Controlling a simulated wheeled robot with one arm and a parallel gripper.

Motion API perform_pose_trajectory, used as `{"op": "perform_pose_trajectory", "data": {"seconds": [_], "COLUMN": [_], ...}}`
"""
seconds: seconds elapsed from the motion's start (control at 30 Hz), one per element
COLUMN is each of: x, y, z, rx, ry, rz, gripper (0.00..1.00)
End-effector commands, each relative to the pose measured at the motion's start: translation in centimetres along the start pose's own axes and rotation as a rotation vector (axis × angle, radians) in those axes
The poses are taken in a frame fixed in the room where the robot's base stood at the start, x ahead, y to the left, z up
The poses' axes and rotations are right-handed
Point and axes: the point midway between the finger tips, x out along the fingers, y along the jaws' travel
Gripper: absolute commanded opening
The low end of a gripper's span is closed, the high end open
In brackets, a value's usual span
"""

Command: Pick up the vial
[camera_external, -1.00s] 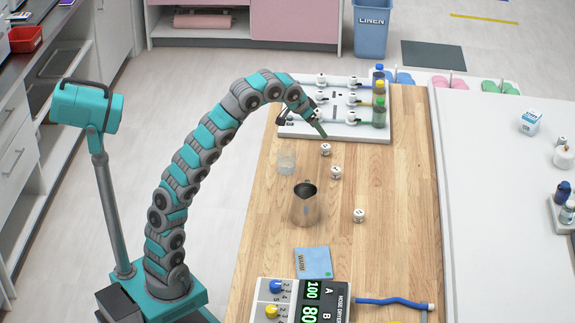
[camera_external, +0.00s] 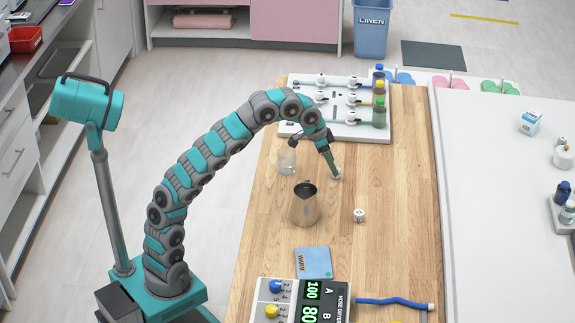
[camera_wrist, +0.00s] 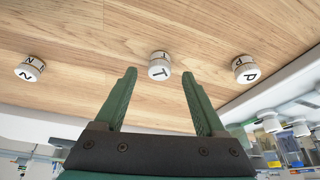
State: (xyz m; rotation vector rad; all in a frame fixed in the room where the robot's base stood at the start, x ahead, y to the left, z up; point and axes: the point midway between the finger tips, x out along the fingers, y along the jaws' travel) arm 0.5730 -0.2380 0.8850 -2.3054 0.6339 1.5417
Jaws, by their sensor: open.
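Three small white vials with black letters stand in the wrist view: N (camera_wrist: 29,69) at the left, T (camera_wrist: 160,66) in the middle and P (camera_wrist: 246,69) at the right. Which one is meant I cannot tell. My gripper (camera_wrist: 159,76) is open and empty, its green fingers reaching to either side of the T vial. Contact or exact depth cannot be told. In the external view my gripper (camera_external: 337,176) points down close to the wooden table. One vial (camera_external: 359,215) shows clearly there; my arm and gripper hide most of the others.
A metal pitcher (camera_external: 305,206) stands left of and nearer than my gripper, and a clear beaker (camera_external: 287,161) is just left of it. A white rack board (camera_external: 300,131) with bottles lies behind. A blue pad (camera_external: 313,262) lies in front.

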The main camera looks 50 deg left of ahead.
Motion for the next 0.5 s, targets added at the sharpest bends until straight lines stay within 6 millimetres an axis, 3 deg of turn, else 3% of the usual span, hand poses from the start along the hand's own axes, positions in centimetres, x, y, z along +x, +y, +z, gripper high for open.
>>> {"op": "perform_pose_trajectory", "data": {"seconds": [0.23,0.5], "x": [3.0,3.2], "y": [0.0,0.0], "z": [0.2,0.1], "rx": [-0.003,-0.002], "ry": [-0.001,0.002], "rz": [-0.001,-0.001], "gripper": [0.72,0.7]}}
